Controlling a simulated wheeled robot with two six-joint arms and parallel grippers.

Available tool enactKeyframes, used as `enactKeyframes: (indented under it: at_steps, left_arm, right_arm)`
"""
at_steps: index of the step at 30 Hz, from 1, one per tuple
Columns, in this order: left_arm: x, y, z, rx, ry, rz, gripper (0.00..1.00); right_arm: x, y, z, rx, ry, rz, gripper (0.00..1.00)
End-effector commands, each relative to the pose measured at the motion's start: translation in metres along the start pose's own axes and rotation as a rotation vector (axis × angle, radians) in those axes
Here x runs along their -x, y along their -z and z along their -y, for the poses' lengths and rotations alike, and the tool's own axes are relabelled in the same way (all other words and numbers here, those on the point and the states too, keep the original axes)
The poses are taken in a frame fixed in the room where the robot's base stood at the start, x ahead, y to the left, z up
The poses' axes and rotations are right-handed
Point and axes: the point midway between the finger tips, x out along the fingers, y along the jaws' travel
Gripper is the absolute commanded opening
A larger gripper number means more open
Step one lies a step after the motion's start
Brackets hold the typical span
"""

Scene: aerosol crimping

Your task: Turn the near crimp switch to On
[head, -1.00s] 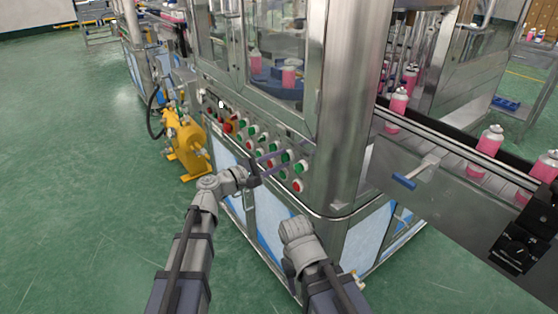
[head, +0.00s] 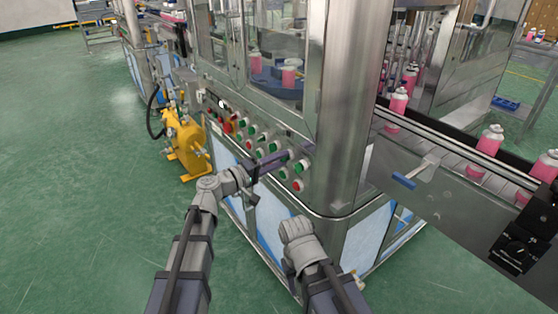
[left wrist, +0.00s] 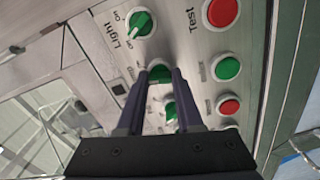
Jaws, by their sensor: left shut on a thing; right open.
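The crimp control panel shows in the left wrist view (left wrist: 195,75) with green rotary switches and red and green buttons. My left gripper (left wrist: 163,74) is shut on a green rotary switch (left wrist: 160,73), one finger on each side of its knob. The label and set position of this switch are mostly hidden. The green switch marked Light (left wrist: 140,22) is beside it. Another green switch (left wrist: 170,109) is partly behind the fingers. In the head view my left gripper (head: 286,155) reaches the panel's right end. My right arm is low in front of the machine; its fingers do not show.
A steel corner post (head: 345,110) stands right of the panel. A conveyor (head: 465,165) with pink cans runs beyond it, with a blue-handled lever (head: 404,181) on its side. A yellow machine (head: 184,140) stands at left. The green floor (head: 70,180) is open.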

Motion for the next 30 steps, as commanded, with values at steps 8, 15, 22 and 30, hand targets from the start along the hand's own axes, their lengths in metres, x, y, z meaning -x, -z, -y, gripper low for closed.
enactKeyframes:
  at_steps: [8, 15, 22, 30]
  left_arm:
    - [0.0004, -0.0008, 0.0007, -0.181, 0.002, 0.001, 0.0]
    - [0.0005, -0.0008, 0.0008, -0.268, 0.002, 0.001, 0.0]
    - [0.0005, -0.0008, 0.0009, -0.299, 0.002, 0.002, 0.0]
    - [0.0005, -0.0008, 0.001, -0.303, 0.002, 0.002, 0.0]
  right_arm:
    - [-0.0004, 0.0, 0.0, 0.0, 0.0, 0.0, 0.5]
    - [-0.0005, 0.0, 0.0, 0.0, 0.0, 0.0, 0.5]
    - [-0.0005, 0.0, 0.0001, 0.0, 0.0, 0.0, 0.5]
    - [-0.0005, 0.0, 0.0, 0.0, 0.0, 0.0, 0.5]
